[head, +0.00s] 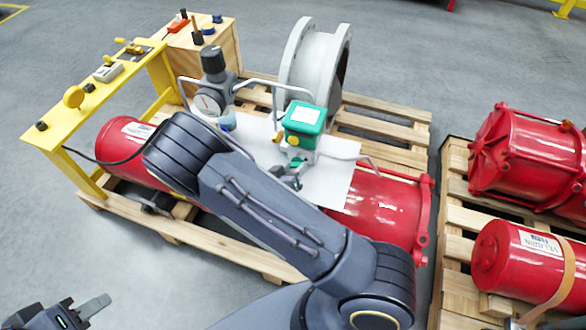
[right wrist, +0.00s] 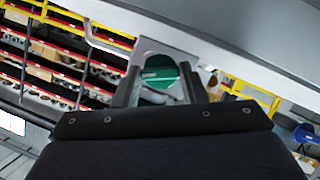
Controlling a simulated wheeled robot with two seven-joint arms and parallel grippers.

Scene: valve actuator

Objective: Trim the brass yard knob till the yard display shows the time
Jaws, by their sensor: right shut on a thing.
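A green box (head: 304,118) with a pale screen on top and a yellow round part (head: 293,141) stands on the red actuator. A small brass-coloured piece (head: 278,137) sits at its left. A yellow-brass disc (head: 73,97) is on the yellow rail. I cannot tell which is the yard knob or which display is the yard one. My right gripper (head: 286,178) is just below the green box, partly hidden by my arm. In the right wrist view its fingers (right wrist: 160,88) are around a green round part (right wrist: 158,76). My left gripper (head: 78,312) is open and empty at the lower left.
A dark regulator with a gauge (head: 208,100) and bent grey rails flank the green box. A grey flanged pipe (head: 311,65) stands behind. A yellow rail frame (head: 58,135) and wooden box (head: 205,50) are at left. Another pallet (head: 455,190) with red cylinders is at right.

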